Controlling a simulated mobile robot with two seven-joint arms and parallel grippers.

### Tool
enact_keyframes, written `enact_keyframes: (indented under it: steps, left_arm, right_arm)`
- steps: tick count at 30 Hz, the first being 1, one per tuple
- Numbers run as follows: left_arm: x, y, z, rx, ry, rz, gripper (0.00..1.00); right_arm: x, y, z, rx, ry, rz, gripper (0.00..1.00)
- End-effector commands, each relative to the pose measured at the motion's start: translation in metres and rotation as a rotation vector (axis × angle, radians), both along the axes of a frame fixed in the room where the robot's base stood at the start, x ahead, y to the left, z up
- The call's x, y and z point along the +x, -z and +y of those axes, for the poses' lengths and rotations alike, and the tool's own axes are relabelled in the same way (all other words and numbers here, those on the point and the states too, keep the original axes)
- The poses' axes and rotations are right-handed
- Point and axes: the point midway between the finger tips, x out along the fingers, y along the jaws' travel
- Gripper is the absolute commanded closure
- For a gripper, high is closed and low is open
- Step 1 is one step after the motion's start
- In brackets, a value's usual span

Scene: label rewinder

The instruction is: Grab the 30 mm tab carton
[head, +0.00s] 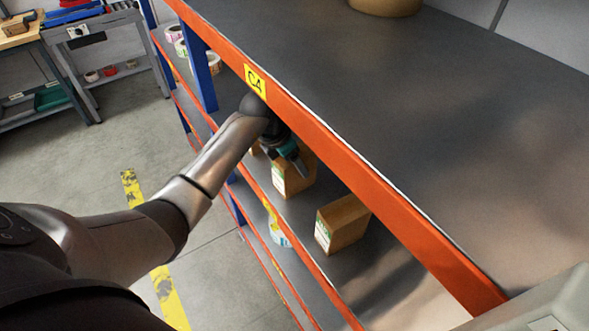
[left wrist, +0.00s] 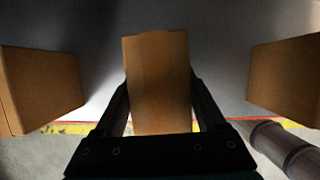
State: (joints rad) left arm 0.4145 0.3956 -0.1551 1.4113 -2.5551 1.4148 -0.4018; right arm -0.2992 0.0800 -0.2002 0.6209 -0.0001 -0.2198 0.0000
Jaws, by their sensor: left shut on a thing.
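A brown tab carton (head: 297,178) with a white and green label stands on the shelf below the top board in the head view. My left gripper (head: 291,160) reaches in under the orange beam and is at this carton's top. In the left wrist view the gripper (left wrist: 160,112) has its fingers closed on both sides of the carton (left wrist: 159,75). The label print is too small to read, so I cannot tell the size. Whether the carton is clear of the shelf cannot be told. My right gripper is not in view.
Another labelled carton (head: 341,222) stands to the right on the same shelf. In the left wrist view, cartons flank the held one on the left (left wrist: 42,90) and right (left wrist: 287,72), with gaps between. The orange beam (head: 350,172) with tag C4 runs above the arm.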

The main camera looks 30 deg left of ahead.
Motion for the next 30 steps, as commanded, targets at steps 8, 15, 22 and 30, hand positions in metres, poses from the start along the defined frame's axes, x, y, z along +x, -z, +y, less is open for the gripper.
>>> enact_keyframes:
  steps: [8,15,22,30]
  left_arm:
    - [0.0,0.0,0.0,0.0,0.0,0.001,0.72]
    - [0.0,0.0,0.0,0.0,0.0,0.001,0.99]
    - [0.0,-0.001,0.0,0.0,0.0,-0.001,1.0]
    - [0.001,-0.014,0.001,0.003,0.001,-0.005,1.0]
  right_arm:
    - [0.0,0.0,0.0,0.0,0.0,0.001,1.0]
    - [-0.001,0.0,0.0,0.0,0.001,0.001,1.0]
    - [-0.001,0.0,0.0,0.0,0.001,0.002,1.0]
    - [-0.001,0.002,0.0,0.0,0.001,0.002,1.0]
